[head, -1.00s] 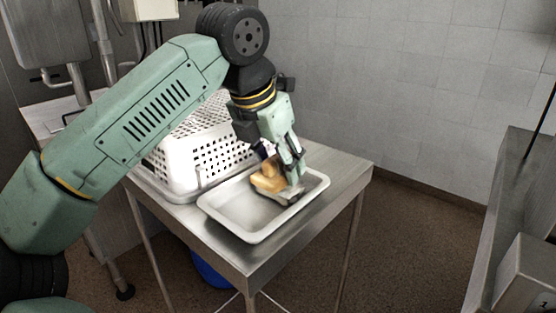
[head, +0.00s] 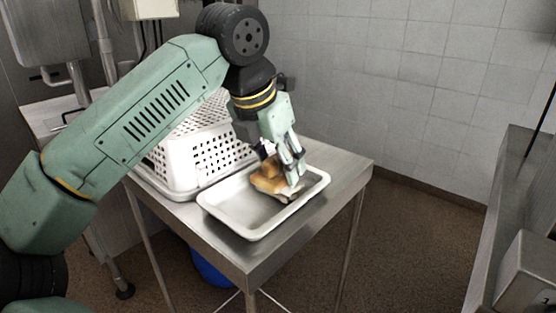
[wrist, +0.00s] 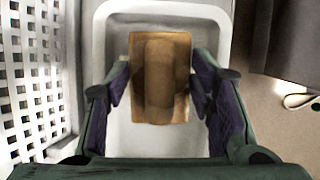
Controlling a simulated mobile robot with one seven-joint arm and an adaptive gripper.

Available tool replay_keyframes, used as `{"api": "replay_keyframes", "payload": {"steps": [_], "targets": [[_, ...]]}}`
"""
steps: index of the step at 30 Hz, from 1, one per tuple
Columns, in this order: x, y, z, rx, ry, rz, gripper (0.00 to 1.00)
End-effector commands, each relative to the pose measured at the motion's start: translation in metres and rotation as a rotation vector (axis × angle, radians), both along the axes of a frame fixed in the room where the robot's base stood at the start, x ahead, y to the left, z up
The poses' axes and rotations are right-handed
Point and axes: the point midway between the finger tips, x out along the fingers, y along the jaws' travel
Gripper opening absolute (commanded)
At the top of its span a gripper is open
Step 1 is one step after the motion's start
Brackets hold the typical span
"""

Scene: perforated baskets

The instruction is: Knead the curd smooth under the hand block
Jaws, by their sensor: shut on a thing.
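The hand block (head: 266,181) is a tan wooden block with a raised rounded grip along its middle. My gripper (head: 291,176) is shut on it over the right end of the white tray (head: 222,217). In the wrist view the block (wrist: 160,105) lies between the two fingers of my gripper (wrist: 160,88), with its long side running up the picture. I cannot make out the curd as a separate thing; the block and fingers hide the tray floor beneath them. I cannot tell whether the block touches what lies under it.
A white perforated basket (head: 190,163) stands just behind and left of the tray, close to my arm. Both are on a steel table (head: 345,167), with bare top to the right. A steel counter (head: 515,190) is at the far right.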

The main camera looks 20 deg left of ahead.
Motion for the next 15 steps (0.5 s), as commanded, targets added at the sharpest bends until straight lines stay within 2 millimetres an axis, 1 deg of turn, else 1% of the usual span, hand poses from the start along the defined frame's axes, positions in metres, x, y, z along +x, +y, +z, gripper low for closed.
{"api": "replay_keyframes", "payload": {"steps": [2, 5, 15], "targets": [[0.000, 0.000, 0.001, 0.001, 0.004, -0.001, 0.19], [0.000, 0.000, 0.007, 0.000, 0.003, -0.001, 0.19], [0.000, 0.000, 0.036, 0.000, 0.002, 0.000, 0.19]]}}
